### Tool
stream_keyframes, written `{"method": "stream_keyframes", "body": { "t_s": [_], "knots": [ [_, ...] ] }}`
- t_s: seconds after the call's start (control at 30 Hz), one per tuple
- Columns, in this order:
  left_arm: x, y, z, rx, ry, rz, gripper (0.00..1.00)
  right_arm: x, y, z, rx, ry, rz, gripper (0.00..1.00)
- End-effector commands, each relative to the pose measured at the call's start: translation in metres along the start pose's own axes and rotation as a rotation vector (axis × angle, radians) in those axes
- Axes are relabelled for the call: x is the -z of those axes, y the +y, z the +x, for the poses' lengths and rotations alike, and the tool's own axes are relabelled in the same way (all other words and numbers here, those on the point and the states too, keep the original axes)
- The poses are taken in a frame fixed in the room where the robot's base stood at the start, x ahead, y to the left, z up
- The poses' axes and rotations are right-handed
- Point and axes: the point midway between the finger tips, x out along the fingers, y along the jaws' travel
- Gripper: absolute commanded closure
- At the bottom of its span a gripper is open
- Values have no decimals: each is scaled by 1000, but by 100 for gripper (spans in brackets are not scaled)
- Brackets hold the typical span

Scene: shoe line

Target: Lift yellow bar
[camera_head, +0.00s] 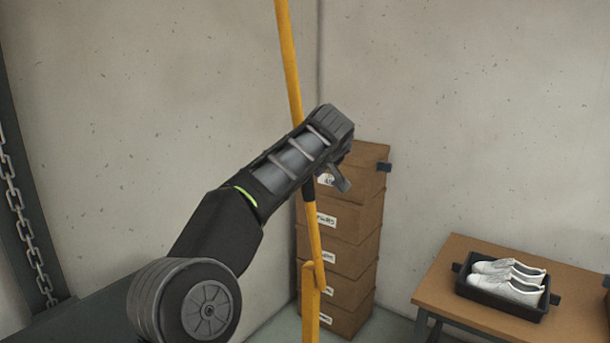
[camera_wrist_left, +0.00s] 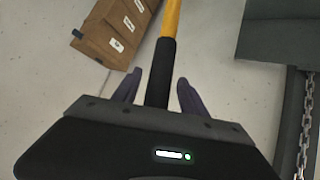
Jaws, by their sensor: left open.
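The yellow bar (camera_head: 289,60) stands nearly upright in the head view, leaning slightly, and runs down to a yellow post (camera_head: 311,300). My left arm crosses in front of the bar, with the left gripper (camera_head: 343,168) near its black grip section (camera_head: 308,191). In the left wrist view the yellow part of the bar (camera_wrist_left: 172,18) leads into the black grip (camera_wrist_left: 160,75). The grip lies between the two spread fingers of my left gripper (camera_wrist_left: 160,90), with gaps visible on both sides. The right gripper is not in view.
Stacked cardboard boxes (camera_head: 345,245) stand behind the bar in the corner. At right a wooden table (camera_head: 450,283) holds a black tray (camera_head: 487,297) with white shoes (camera_head: 508,280). A chain (camera_head: 25,220) hangs at far left.

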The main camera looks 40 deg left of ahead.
Motion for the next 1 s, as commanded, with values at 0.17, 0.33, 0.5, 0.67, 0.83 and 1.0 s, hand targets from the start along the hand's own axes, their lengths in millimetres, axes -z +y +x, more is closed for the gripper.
{"method": "stream_keyframes", "body": {
  "t_s": [0.17, 0.33, 0.5, 0.67, 0.83, 1.0],
  "knots": [
    [0, 1, -17, -3, 1, 0, 50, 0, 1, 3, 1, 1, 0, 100],
    [0, 1, -46, -5, 1, -1, 50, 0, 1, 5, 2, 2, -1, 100],
    [0, 1, -69, -2, 0, 0, 50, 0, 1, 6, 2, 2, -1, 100],
    [0, 0, -77, 0, 0, 0, 50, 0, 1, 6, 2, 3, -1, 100],
    [0, 0, -76, 0, 0, 0, 50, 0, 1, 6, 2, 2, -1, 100],
    [0, 0, -76, 0, 0, 0, 50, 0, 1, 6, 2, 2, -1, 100]
  ]
}}
